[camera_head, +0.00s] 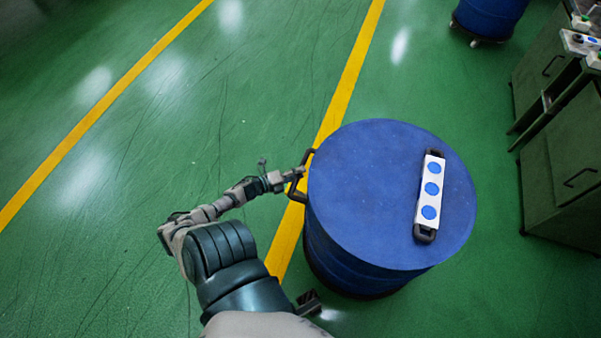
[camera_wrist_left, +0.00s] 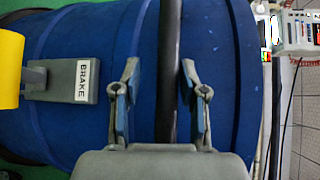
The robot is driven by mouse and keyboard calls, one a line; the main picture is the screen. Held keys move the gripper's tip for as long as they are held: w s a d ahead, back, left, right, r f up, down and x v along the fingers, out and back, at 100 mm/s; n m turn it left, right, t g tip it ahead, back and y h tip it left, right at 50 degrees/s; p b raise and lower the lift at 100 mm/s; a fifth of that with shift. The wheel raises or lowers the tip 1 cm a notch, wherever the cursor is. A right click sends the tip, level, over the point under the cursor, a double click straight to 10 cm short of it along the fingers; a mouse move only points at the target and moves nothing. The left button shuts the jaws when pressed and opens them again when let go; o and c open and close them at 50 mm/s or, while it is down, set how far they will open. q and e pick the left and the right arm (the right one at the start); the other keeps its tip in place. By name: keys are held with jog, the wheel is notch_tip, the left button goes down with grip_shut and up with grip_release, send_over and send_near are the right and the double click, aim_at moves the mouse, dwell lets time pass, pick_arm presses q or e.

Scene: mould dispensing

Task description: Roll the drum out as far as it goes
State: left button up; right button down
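The blue drum (camera_head: 370,200) stands upright on the green floor in the head view. A dark handle (camera_head: 297,192) sticks out from its left side. My left gripper (camera_head: 301,172) is at this handle. In the left wrist view, its two fingers (camera_wrist_left: 159,85) stand apart on either side of the dark handle bar (camera_wrist_left: 169,50). A gap shows between the left finger and the bar; the right finger is close to it. A grey pedal marked BRAKE (camera_wrist_left: 66,80) is on the drum's side (camera_wrist_left: 225,100).
A white strip with blue discs (camera_head: 431,190) lies on the lid. Green cabinets (camera_head: 562,150) stand at the right. Another blue drum on casters (camera_head: 489,16) is at the top right. The floor to the left, with yellow lines (camera_head: 90,118), is clear.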

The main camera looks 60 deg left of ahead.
pick_arm(q)
jog(key=shift+w+a+r, duration=0.1)
jog(key=s+a+r, duration=0.1)
jog(key=s, duration=1)
jog(key=shift+s+r, duration=0.25)
jog(key=shift+s, duration=0.15)
